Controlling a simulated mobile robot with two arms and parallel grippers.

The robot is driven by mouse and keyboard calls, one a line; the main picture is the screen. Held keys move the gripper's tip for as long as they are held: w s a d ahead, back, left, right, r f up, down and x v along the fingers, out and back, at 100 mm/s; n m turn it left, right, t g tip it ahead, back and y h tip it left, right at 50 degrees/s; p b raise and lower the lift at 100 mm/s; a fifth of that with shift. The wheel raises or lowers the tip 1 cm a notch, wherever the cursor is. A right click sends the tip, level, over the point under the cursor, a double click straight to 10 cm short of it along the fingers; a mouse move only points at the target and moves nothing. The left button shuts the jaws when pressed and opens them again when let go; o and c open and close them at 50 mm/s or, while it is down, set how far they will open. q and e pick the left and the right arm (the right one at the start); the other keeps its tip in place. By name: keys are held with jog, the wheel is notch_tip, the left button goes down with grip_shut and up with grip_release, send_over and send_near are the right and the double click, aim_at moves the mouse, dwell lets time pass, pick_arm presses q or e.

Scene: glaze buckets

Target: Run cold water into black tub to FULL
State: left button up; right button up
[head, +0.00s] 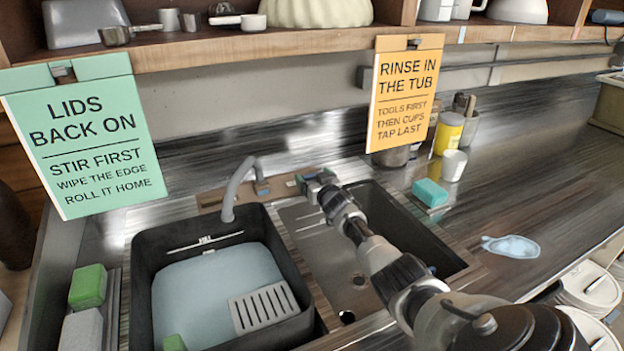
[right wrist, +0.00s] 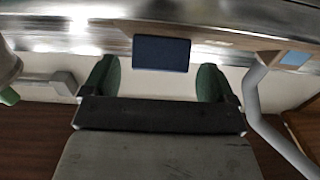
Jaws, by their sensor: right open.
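The black tub (head: 142,262) stands in the left sink basin, holding pale blue water (head: 215,285). The water surface lies just below the FULL line (head: 205,242) on the tub's back wall. The grey tap spout (head: 240,180) curves over the tub's back rim; I see no clear stream. It also shows in the right wrist view (right wrist: 268,115). My right gripper (head: 308,181) is open at the tap's base, right of the spout. In the right wrist view a dark blue block (right wrist: 161,54) sits between its fingers, with gaps either side. My left gripper is not in view.
A grey slotted piece (head: 264,307) lies in the tub. The right basin (head: 335,250) is empty beneath my right arm. A teal sponge (head: 430,193), white cup (head: 453,165) and yellow can (head: 448,132) stand right of the sink. Signs hang from the shelf (head: 250,48).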

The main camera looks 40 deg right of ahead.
jog(key=shift+w+d, duration=0.2)
jog(key=shift+w, duration=0.45)
jog(key=c, duration=0.9)
